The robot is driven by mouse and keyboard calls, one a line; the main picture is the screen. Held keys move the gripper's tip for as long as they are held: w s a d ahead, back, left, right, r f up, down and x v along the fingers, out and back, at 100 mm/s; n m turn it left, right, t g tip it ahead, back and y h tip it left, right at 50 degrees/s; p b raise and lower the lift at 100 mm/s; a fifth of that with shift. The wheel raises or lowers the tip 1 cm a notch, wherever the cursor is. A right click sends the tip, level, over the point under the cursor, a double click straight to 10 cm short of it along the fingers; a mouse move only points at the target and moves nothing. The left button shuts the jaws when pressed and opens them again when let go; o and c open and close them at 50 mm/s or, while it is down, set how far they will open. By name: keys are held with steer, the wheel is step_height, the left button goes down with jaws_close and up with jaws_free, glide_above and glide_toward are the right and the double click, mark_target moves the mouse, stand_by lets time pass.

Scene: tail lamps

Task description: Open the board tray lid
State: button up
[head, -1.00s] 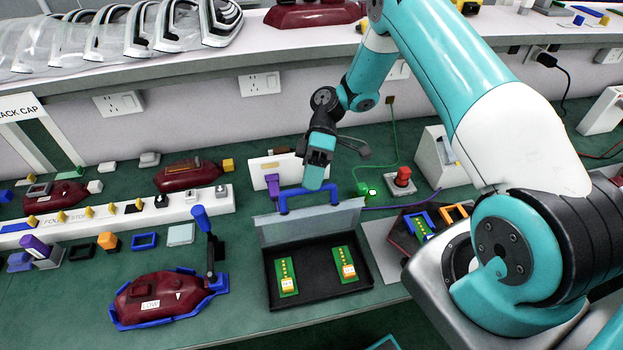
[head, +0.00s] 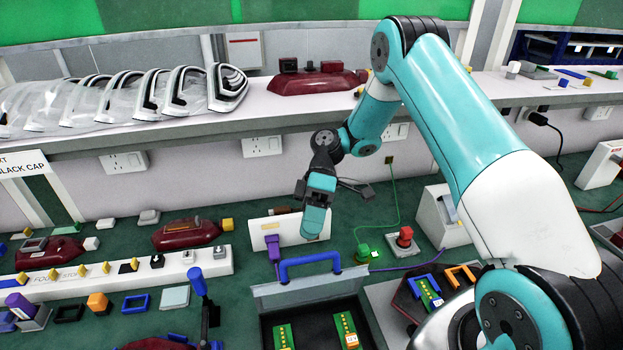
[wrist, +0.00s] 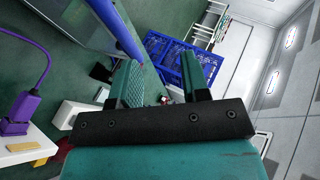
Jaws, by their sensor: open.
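The board tray (head: 262,330) is a black box at the bottom centre of the head view, partly cut off by the frame edge. Its clear grey lid (head: 300,288) stands raised along the back of the tray, with a blue handle (head: 310,261) on top. Two green boards, a left one (head: 283,338) and a right one (head: 347,330), lie inside, uncovered. My gripper (head: 314,230) is above and behind the handle, apart from it. In the wrist view my gripper's fingers (wrist: 168,65) are spread with nothing between them. A blue bar, seemingly the handle (wrist: 116,28), shows beside them.
A white panel with a purple plug (head: 272,246) stands behind the lid. A green button (head: 363,253) and a red button (head: 405,237) are to its right. A blue upright lever (head: 198,284) stands left of the tray. The shelf edge is behind my arm.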

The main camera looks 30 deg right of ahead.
step_height(320, 180, up, 14)
steer(key=p, duration=0.7)
steer(key=s+a+r+m+t+h+b, duration=0.1)
steer(key=s+a+r+m+t+b, duration=0.15)
steer(key=a+r, duration=0.2)
steer(key=s+a+m+t+h+b, duration=0.2)
steer(key=s+t, duration=0.4)
steer(key=s, duration=0.9)
steer(key=shift+a+f+m+h+b, duration=0.25)
steer(key=shift+a+m+h+b, duration=0.3)
steer(key=shift+b, duration=0.7)
